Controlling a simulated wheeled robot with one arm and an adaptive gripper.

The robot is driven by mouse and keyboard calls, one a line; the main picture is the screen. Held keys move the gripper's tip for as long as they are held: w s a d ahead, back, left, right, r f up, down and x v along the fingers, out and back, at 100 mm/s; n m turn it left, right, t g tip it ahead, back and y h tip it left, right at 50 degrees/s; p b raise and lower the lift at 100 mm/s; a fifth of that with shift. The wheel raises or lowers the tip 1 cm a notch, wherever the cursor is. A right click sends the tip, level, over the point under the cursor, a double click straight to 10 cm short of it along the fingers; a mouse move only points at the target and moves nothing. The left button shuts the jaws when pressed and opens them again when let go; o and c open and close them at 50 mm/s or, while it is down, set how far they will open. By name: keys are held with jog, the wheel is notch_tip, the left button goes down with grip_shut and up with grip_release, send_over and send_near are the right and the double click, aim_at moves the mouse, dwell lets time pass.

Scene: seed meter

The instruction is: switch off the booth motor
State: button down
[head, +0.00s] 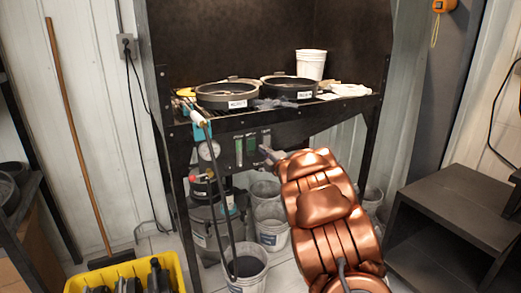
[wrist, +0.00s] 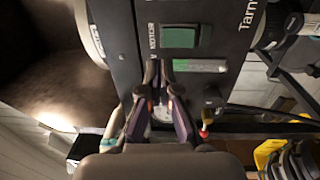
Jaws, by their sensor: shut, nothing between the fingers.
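A dark control panel (wrist: 228,40) fills the top of the wrist view, turned on its side. A label reading MOTOR (wrist: 152,36) sits beside a dark green rectangular piece (wrist: 180,37). My gripper (wrist: 159,68) is shut and empty, with its dark fingertips over the panel just below that label. Whether they touch the panel I cannot tell.
A light green strip (wrist: 200,66), a black knob (wrist: 212,93) and a red-tipped part (wrist: 205,128) are close to the fingers. A round gauge (head: 208,150) is at the panel's left. Pans (head: 228,96) stand on the shelf above; buckets (head: 271,237) stand below.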

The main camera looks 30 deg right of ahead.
jog(key=s, duration=0.6)
jog(key=shift+r, duration=0.35)
jog(key=shift+a, duration=0.1)
